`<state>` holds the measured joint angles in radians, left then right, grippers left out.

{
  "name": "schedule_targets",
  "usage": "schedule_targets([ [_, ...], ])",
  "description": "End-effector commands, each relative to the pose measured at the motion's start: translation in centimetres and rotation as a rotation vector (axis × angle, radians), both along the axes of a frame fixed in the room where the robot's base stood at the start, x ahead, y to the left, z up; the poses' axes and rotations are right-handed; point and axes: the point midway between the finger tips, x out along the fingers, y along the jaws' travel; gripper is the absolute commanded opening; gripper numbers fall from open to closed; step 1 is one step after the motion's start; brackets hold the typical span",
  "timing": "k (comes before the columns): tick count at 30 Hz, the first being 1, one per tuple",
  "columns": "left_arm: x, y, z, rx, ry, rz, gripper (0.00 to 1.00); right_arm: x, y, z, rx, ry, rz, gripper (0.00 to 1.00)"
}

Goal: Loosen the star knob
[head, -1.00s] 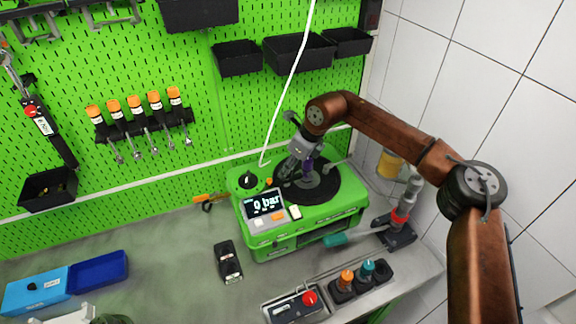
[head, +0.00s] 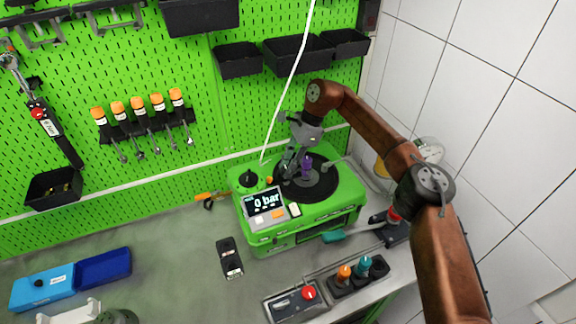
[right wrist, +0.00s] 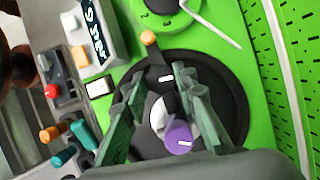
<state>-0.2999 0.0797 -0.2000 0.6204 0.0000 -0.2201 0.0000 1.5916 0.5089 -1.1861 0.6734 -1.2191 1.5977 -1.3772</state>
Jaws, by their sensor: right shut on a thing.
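The green pump tester (head: 345,190) stands on the bench, with a round black plate (head: 322,185) on its top. My right gripper (head: 284,170) points down at the left part of this plate. In the right wrist view its two fingers (right wrist: 160,76) close around a dark piece with a white mark, which I take to be the star knob (right wrist: 164,78); its shape is mostly hidden. A purple knob (head: 307,164) stands just right of the fingers, and it also shows between them, nearer the palm, in the right wrist view (right wrist: 180,138). My left gripper is not in view.
A black knob (head: 248,178) sits at the tester's left corner. A teal-handled tool (head: 334,236) lies in front. A small black device (head: 229,258) and blue bins (head: 103,268) are on the bench. The pegboard (head: 225,120) rises behind.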

Motion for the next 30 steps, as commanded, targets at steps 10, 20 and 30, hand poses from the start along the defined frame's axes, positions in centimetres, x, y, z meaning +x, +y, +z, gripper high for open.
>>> schedule_targets([
  [10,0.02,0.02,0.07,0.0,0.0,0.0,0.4,0.16,-0.07,0.08,-0.001,-0.003,0.089,0.02],
  [20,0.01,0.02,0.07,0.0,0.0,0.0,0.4,0.15,-0.06,0.09,-0.001,-0.004,0.096,0.02],
  [30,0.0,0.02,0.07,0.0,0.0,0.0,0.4,0.12,-0.02,0.05,-0.001,-0.002,0.096,0.42],
])
